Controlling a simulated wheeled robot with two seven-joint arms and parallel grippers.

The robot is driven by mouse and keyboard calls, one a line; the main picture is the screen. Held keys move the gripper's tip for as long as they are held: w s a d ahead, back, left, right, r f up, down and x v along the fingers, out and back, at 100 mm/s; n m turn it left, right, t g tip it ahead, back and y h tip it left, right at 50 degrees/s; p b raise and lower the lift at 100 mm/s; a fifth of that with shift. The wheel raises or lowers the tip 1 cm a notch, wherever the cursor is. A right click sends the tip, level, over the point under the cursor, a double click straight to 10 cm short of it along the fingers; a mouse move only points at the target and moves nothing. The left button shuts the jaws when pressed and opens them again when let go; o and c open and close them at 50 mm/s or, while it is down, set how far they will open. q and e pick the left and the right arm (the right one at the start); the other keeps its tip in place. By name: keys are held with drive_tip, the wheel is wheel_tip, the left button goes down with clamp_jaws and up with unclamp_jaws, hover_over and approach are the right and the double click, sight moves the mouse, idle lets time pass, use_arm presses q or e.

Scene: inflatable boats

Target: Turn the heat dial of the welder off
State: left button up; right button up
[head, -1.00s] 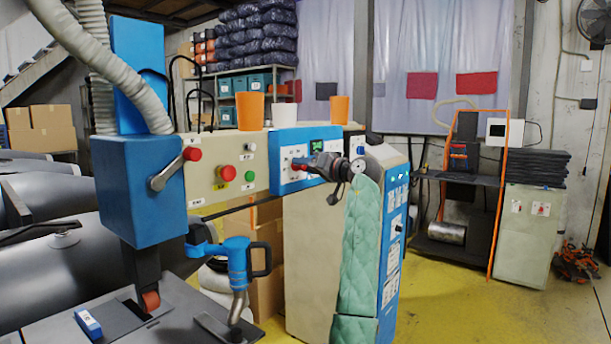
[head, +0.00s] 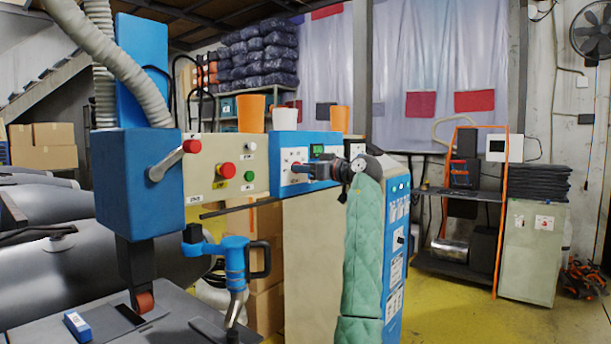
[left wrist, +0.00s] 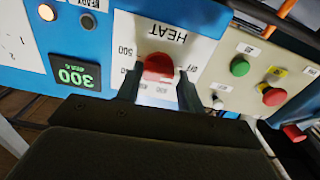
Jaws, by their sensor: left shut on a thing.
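The welder's blue control panel (head: 281,150) carries a white plate marked HEAT. The red heat dial (left wrist: 158,66) shows on that plate in the left wrist view, where the picture is upside down. My left gripper (head: 304,171) reaches the panel from the right, and its two fingers (left wrist: 158,82) are shut on the sides of the dial. In the head view the gripper covers most of the dial. I cannot tell where the dial points. A green-lit display (left wrist: 74,76) beside the plate reads 300. My right gripper is not in view.
Red knobs and a green button sit on the beige panel (head: 206,160). Orange cups (head: 251,112) stand on the welder's top. A blue torch-like tool (head: 236,262) stands below the panel. Yellow floor (head: 450,325) is open at the right.

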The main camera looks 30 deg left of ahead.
use_arm(q)
drive_tip(key=shift+f+n+b, duration=0.25)
drive_tip(key=shift+n+b, duration=0.15)
drive_tip(key=shift+n, duration=0.2)
drive_tip(key=shift+r, duration=0.1)
drive_tip(key=o, duration=1)
drive_tip(key=shift+d, duration=0.1)
drive_tip(key=d, duration=0.7)
drive_tip(key=shift+s+d+b, duration=0.25)
drive_tip(key=shift+s+b, duration=0.05)
